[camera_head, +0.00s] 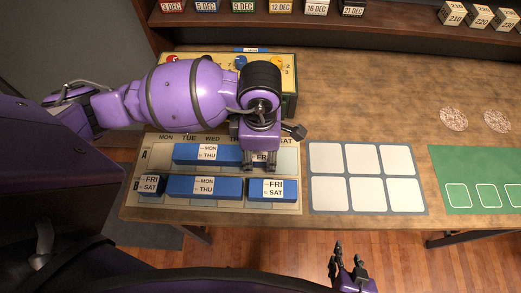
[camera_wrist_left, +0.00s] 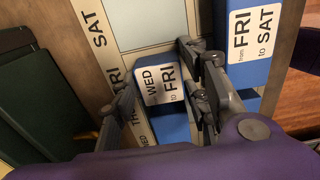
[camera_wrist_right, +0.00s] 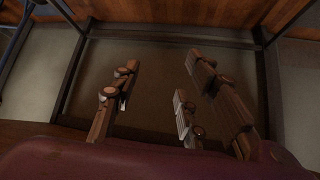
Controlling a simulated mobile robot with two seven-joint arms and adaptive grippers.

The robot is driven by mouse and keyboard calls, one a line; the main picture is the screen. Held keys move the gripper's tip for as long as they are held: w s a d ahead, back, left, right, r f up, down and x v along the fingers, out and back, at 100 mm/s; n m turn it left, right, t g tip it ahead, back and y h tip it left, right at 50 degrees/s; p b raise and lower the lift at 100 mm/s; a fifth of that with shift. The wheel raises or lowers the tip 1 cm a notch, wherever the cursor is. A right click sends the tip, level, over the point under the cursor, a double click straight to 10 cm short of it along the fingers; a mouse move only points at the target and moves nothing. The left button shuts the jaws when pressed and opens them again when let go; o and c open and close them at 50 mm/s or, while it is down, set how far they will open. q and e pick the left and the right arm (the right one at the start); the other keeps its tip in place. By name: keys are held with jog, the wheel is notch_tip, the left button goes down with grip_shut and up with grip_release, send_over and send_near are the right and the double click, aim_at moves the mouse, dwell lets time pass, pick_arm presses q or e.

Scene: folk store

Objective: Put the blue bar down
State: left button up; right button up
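A blue bar (camera_wrist_left: 161,84) labelled WED to FRI lies between the fingers of my left gripper (camera_wrist_left: 158,75). Bare board shows between the left finger and the bar in the left wrist view, and the right finger is very close to it, so the gripper looks open. In the head view my left gripper (camera_head: 260,165) is low over the right part of row A of the day board (camera_head: 292,160) and hides much of this bar. My right gripper (camera_head: 347,262) is open and empty, away from the board, in front of the table.
A card grid (camera_head: 313,178) and a green mat (camera_head: 460,165) are at the right. A box (camera_head: 289,90) stands behind.

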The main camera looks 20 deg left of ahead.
pick_arm(q)
jog(key=shift+o, duration=0.7)
jog(key=shift+r, duration=0.1)
notch_tip(320, 180, up, 12)
jog(key=shift+r+p, duration=0.25)
jog(key=shift+p, duration=0.15)
